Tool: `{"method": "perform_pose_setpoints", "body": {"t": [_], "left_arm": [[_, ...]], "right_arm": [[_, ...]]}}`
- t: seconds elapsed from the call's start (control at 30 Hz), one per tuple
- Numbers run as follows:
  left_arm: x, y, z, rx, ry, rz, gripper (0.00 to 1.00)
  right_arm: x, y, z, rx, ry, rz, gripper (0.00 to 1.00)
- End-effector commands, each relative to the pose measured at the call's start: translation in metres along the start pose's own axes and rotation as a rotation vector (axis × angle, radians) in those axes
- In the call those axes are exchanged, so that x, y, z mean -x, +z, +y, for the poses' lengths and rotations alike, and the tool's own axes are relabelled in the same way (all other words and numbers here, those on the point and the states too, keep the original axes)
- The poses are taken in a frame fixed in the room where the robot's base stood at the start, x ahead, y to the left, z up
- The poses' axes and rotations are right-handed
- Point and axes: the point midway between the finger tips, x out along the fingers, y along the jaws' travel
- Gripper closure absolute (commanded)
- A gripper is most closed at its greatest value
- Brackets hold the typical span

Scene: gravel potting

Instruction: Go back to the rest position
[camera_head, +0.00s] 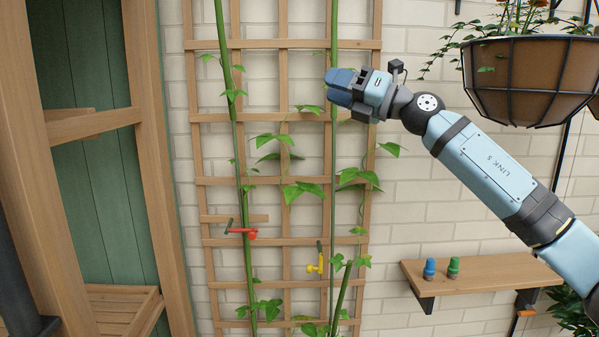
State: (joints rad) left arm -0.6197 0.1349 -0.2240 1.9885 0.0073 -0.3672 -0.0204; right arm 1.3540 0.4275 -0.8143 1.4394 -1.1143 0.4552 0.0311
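My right gripper (339,88) is at upper centre, in front of the trellis, at the end of my arm coming in from the right. Its blue fingers look closed together, with nothing visible between them. They cover a short stretch of the right green stem (334,150); whether they touch it I cannot tell. My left gripper is not in view.
A wooden trellis (284,185) with climbing stems covers the brick wall. A red clip (243,232) and a yellow clip (316,266) are on it. A shelf (480,275) holds a blue (429,268) and a green piece (453,267). A hanging planter (530,80) is at upper right.

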Motion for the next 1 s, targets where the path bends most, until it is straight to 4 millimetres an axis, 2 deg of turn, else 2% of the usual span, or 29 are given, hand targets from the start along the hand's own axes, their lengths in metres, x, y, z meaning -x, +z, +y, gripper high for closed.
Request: {"method": "perform_pose_setpoints", "body": {"t": [0.03, 0.17, 0.27, 0.47, 0.67, 0.8, 0.9, 0.97, 1.0], "left_arm": [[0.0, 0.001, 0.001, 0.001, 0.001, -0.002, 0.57], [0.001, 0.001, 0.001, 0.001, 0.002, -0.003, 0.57], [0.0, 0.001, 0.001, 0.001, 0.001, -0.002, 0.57], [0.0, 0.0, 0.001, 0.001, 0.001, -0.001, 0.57], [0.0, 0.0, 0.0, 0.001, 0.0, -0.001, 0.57], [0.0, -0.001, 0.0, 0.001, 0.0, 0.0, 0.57], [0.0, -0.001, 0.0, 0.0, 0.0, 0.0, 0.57], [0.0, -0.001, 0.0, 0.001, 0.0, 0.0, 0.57], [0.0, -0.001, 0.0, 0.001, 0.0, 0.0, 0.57]], "right_arm": [[0.003, -0.023, -0.011, -0.088, 0.034, -0.052, 0.6], [0.021, -0.062, -0.034, -0.311, 0.097, -0.225, 0.6], [0.043, -0.089, -0.054, -0.486, 0.115, -0.369, 0.6], [0.103, -0.15, -0.101, -0.842, 0.074, -0.671, 0.6], [0.183, -0.226, -0.146, -1.181, -0.065, -0.98, 0.6], [0.246, -0.291, -0.167, -1.402, -0.216, -1.189, 0.6], [0.292, -0.343, -0.173, -1.548, -0.35, -1.333, 0.6], [0.32, -0.375, -0.172, -1.628, -0.44, -1.415, 0.6], [0.339, -0.397, -0.169, -1.681, -0.504, -1.468, 0.6]]}}
